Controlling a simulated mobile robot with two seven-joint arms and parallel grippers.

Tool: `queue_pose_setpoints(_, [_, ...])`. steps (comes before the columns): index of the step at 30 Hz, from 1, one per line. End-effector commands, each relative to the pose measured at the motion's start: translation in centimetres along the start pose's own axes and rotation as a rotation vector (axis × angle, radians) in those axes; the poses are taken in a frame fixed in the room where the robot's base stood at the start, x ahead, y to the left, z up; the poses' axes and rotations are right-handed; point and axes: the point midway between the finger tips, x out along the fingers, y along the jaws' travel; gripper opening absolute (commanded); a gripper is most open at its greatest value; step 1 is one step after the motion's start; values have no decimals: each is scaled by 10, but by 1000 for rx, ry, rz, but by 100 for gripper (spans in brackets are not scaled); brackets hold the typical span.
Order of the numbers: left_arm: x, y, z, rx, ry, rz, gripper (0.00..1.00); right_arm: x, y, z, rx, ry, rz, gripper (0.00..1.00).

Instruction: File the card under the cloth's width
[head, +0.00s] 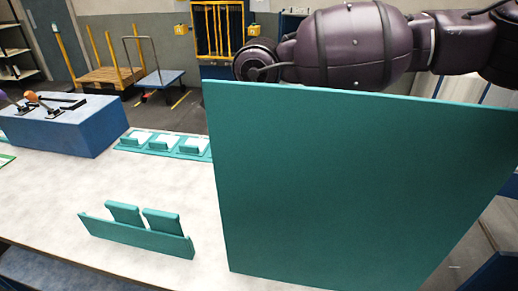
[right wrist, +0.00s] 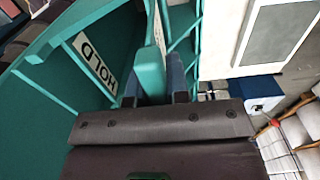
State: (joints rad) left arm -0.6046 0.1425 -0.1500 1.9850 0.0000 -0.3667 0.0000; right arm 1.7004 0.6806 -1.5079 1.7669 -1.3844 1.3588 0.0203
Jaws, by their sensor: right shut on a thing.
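A large teal panel (head: 350,190) fills the right half of the head view and hides what is behind it. My right arm passes behind its top edge, and the gripper is hidden there. In the right wrist view my right gripper (right wrist: 155,88) is shut on a narrow teal bar (right wrist: 152,62). Beside it is a teal surface with a white label (right wrist: 95,65) reading HOLD. I cannot tell whether the bar belongs to the large panel. Three white cards or pads show in a teal tray (head: 125,150); I cannot tell which card is meant. My left gripper is not in view.
A low teal rack (head: 135,238) with two upright tabs stands on the pale table (head: 60,190). A blue box (head: 70,132) with an orange-knobbed fitting stands at the back left. The tabletop around the rack is clear. A yellow-posted cart (head: 105,78) stands beyond.

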Motion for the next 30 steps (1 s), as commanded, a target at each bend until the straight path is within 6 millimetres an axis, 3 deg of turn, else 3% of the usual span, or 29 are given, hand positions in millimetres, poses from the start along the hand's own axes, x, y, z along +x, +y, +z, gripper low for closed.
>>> queue_pose_setpoints(30, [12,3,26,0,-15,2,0,38,0,0,0,0,1,0])
